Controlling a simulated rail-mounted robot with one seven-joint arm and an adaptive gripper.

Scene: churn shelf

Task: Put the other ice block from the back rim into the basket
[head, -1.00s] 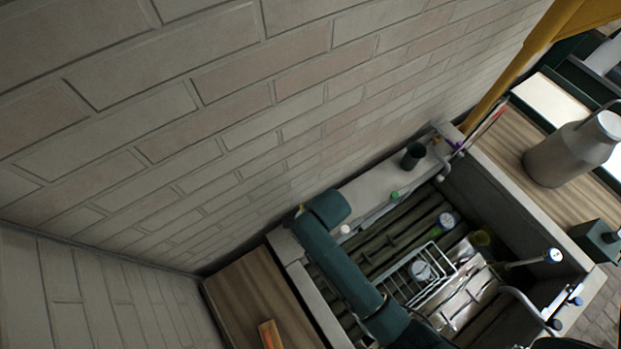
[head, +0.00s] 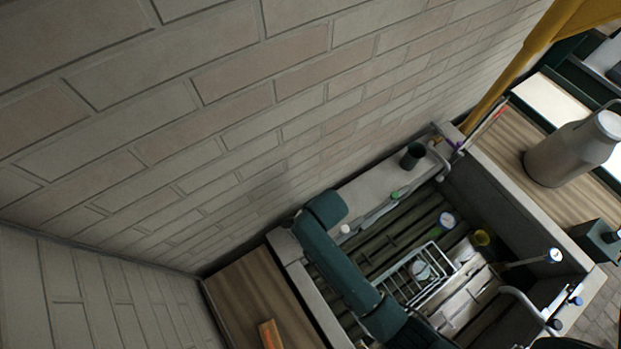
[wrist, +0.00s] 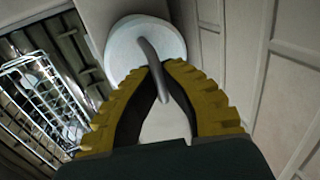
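In the wrist view, a pale round ice block (wrist: 122,50) with a grey curved handle lies just beyond the fingertips of my gripper (wrist: 163,66). My yellow fingers have closed together at their tips around the handle, which passes between them. I cannot tell whether the block rests on the rim or is lifted.
The back rim (head: 366,190) runs along the brick wall and carries a dark cup (head: 411,156) and a small white item (head: 345,229). A metal churn (head: 570,150) stands on the right wooden counter.

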